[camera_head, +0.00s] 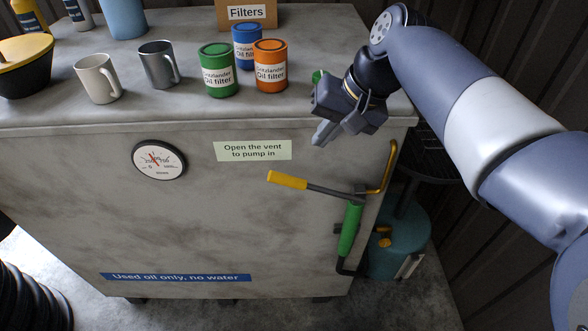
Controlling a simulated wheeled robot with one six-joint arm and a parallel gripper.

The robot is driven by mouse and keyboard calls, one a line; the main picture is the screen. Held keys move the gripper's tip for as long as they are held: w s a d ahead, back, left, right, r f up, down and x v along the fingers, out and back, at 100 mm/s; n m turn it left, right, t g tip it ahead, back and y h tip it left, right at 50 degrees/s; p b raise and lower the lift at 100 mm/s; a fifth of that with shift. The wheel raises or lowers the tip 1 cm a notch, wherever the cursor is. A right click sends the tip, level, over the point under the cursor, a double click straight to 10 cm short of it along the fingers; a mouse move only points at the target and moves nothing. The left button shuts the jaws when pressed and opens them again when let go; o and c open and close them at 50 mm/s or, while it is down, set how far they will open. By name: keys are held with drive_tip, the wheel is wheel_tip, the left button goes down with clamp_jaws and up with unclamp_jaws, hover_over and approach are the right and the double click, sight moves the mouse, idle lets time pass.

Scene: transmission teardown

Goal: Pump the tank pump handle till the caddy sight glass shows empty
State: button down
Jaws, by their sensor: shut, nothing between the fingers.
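The pump handle (287,180) has a yellow grip on a grey lever. It sticks out to the left, nearly level, from the green pump body (350,230) on the right of the tank's front face. My gripper (322,138) is shut and empty, above and a little right of the yellow grip, apart from it. The teal caddy (388,262) stands on the floor right of the tank, partly hidden behind the pump. A narrow pale strip (410,265) on its side may be the sight glass; its level is too small to read.
Mugs and oil filters (270,67) stand on top. A yellow pipe (388,165) rises beside the pump. The space before the handle is clear.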

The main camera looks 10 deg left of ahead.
sight(288, 178)
drive_tip(key=x, duration=1.3)
drive_tip(key=shift+a, duration=0.1)
